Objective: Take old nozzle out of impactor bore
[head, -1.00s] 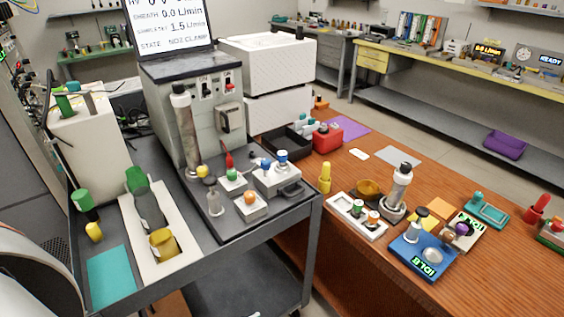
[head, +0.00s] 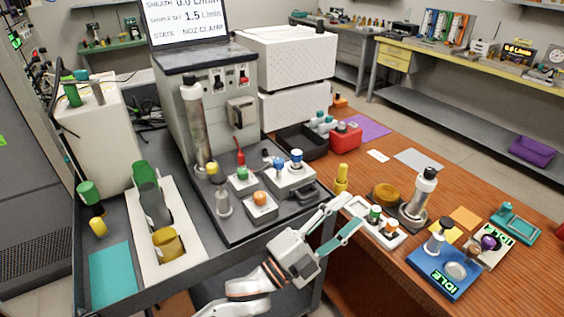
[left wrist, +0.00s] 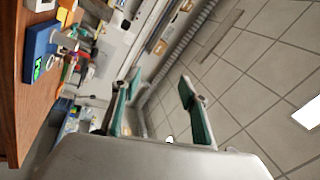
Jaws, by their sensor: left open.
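My left gripper (head: 350,212) is open and empty in front of the cart's right edge, over the gap beside the wooden table. In the left wrist view its open fingers (left wrist: 160,80) have only distant floor and furniture between them. I cannot tell for sure which thing is the impactor. A grey upright cylinder with a black top (head: 415,203) stands on the wooden table, right of the gripper. Small grey blocks on the cart carry an orange knob (head: 260,198) and a green knob (head: 242,173). No nozzle in a bore can be made out. My right gripper is not in view.
A white tray (head: 362,222) with green and orange capped pieces lies just right of the fingertips. A yellow peg (head: 342,177) stands behind it. A blue device reading IDLE (head: 440,281) is at the front right. The big classifier (head: 218,85) stands on the cart.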

